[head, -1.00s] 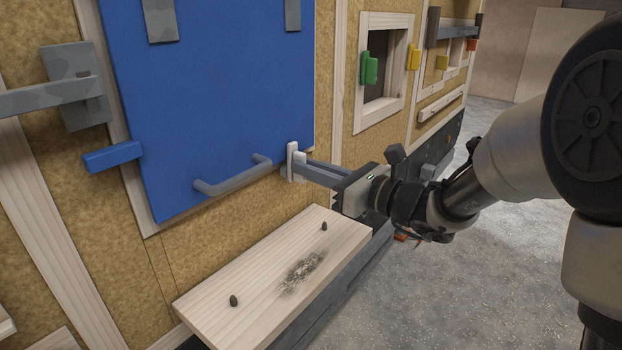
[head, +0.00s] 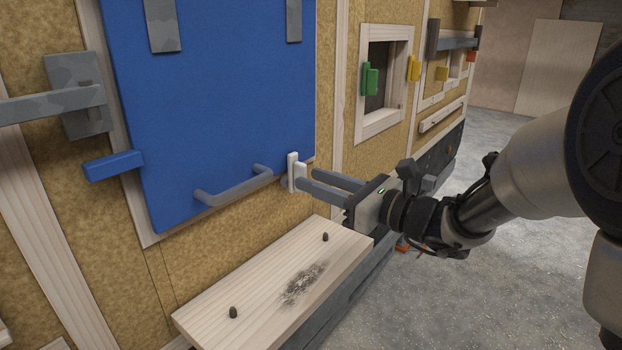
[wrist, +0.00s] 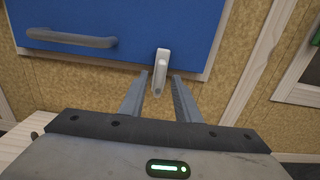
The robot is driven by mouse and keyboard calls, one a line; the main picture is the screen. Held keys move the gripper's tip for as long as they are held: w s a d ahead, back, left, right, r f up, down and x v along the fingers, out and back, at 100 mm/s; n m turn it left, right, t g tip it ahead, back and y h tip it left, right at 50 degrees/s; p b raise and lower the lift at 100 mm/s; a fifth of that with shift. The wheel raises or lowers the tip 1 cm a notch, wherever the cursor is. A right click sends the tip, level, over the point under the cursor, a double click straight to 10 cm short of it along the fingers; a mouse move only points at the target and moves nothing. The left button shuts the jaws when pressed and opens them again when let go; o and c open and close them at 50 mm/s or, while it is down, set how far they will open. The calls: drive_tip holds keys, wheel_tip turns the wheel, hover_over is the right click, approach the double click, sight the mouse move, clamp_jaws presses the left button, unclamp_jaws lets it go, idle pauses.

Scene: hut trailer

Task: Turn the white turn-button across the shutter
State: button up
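The white turn-button (head: 293,172) stands upright at the lower right edge of the blue shutter (head: 225,90). In the wrist view the turn-button (wrist: 161,70) is also upright; its upper part overlaps the shutter's (wrist: 120,20) bottom edge and its lower part hangs below it. My gripper (head: 305,181) is open and empty, with its fingers pointing at the button from the right in the head view. In the wrist view the button's lower end shows between the two fingers (wrist: 158,75), with a gap on each side.
A grey handle (head: 232,187) is fixed low on the shutter, left of the button. A wooden shelf (head: 265,275) with two dark pegs juts out below. A blue block (head: 113,165) and grey bar latch (head: 50,105) are at left. A small window with a green block (head: 370,79) is at right.

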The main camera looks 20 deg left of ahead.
drive_tip(key=p+v, duration=0.1)
drive_tip(key=v, duration=1.4)
drive_tip(key=shift+d, duration=0.25)
drive_tip(key=shift+s, duration=0.2)
